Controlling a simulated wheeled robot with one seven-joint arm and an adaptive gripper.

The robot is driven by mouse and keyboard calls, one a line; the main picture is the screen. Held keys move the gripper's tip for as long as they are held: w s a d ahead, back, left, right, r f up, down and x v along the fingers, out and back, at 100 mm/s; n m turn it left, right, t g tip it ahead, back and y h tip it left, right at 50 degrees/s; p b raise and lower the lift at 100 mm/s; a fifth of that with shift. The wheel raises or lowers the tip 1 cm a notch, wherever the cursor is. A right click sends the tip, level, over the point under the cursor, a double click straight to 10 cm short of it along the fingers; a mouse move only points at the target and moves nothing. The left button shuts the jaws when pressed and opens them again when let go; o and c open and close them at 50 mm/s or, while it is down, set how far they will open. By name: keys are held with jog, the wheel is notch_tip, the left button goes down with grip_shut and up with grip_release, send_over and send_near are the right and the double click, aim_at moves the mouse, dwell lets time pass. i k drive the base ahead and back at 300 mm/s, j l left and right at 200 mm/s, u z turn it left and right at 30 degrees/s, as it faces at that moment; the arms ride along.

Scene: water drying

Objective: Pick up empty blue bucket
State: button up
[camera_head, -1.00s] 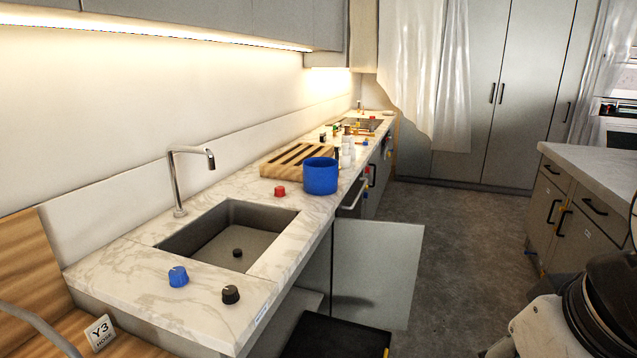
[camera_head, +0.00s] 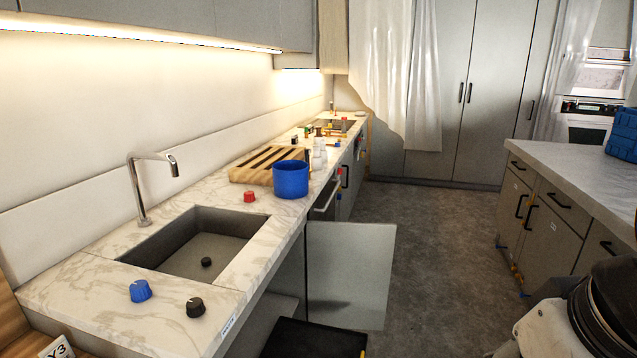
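A blue bucket (camera_head: 291,180) stands upright on the marble counter (camera_head: 88,291), close to its front edge and beyond the sink. Its inside is mostly hidden at this angle, so I cannot tell whether it is empty. My gripper is not in view. Part of my own body shows at the lower right, well apart from the bucket.
The sink (camera_head: 190,253) and tap (camera_head: 140,190) lie nearer than the bucket. A red knob (camera_head: 249,196) and slatted wooden rack (camera_head: 255,172) are beside it. An open cabinet door (camera_head: 350,272) juts into the aisle. The grey floor (camera_head: 440,240) is clear toward the right-hand counter (camera_head: 580,175).

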aim_at(291, 177)
jog(key=i+l+z, duration=0.1)
jog(key=l, duration=0.25)
jog(key=i+l+z, duration=0.25)
jog(key=i+l, duration=0.25)
jog(key=l, duration=0.15)
jog(key=i+l+u, duration=0.1)
jog(key=i+u, duration=0.15)
jog(key=i, duration=0.25)
jog(key=i+l+u, duration=0.2)
jog(key=i, duration=0.25)
jog(key=i+l+u, duration=0.25)
jog(key=i, duration=0.25)
jog(key=i+j+u, duration=0.1)
jog(key=i+u, duration=0.6)
jog(key=i+l+u, duration=0.2)
jog(key=i+u, duration=0.15)
jog(key=i, duration=0.15)
